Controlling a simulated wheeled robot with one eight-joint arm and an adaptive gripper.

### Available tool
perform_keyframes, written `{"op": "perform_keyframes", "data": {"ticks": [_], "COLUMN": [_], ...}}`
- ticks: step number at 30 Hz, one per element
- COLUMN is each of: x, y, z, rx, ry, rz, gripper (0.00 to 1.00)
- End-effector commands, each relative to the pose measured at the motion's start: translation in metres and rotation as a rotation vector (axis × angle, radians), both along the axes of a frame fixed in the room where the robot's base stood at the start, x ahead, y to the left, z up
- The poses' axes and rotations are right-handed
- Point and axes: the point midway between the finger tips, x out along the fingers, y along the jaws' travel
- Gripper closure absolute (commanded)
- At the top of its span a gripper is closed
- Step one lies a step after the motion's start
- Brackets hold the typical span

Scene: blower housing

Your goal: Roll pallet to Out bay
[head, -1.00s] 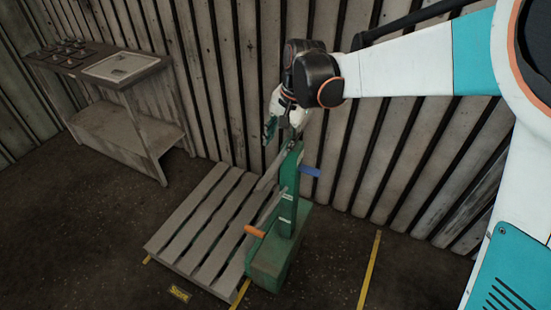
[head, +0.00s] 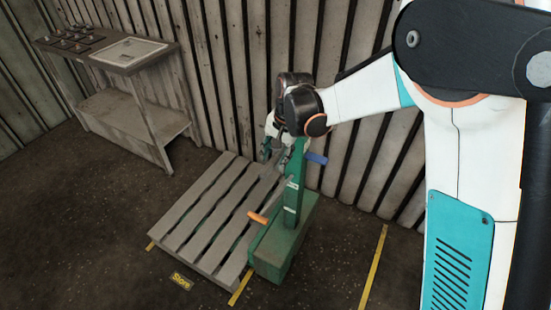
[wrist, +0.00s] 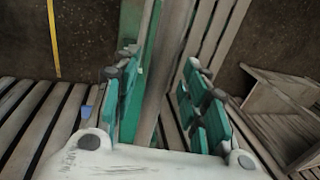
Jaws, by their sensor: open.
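The grey slatted wooden pallet (head: 205,215) lies on the floor beside a yellow "Store" label (head: 181,281). A green pallet truck (head: 283,255) stands at its right end, with an upright green post (head: 294,190), an orange handle (head: 257,218) and a blue handle (head: 316,158). My gripper (head: 271,152) is at the top of the post, on its left side. In the wrist view my gripper (wrist: 168,105) is open, and a grey-brown bar (wrist: 168,75) runs between its green fingers. I cannot tell whether the fingers touch the bar.
A wooden bench (head: 120,62) with a pale tray and small dark parts stands at the back left. A ribbed wall (head: 235,75) is close behind the pallet and truck. Yellow floor lines (head: 373,268) mark the ground. The floor in front and to the right is clear.

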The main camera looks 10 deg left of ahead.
Motion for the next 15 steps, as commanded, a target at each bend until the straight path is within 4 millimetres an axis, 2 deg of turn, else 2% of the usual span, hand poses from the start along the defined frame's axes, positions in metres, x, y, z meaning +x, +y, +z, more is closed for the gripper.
{"op": "perform_keyframes", "data": {"ticks": [11, 14, 15], "x": [0.0005, 0.0005, 0.0005], "y": [0.0013, 0.0013, 0.0013], "z": [-0.0059, -0.0059, -0.0059], "rx": [0.000, 0.000, 0.000], "ry": [0.000, 0.000, 0.000], "rz": [0.000, 0.000, 0.000], "gripper": [0.59, 0.77, 0.86]}}
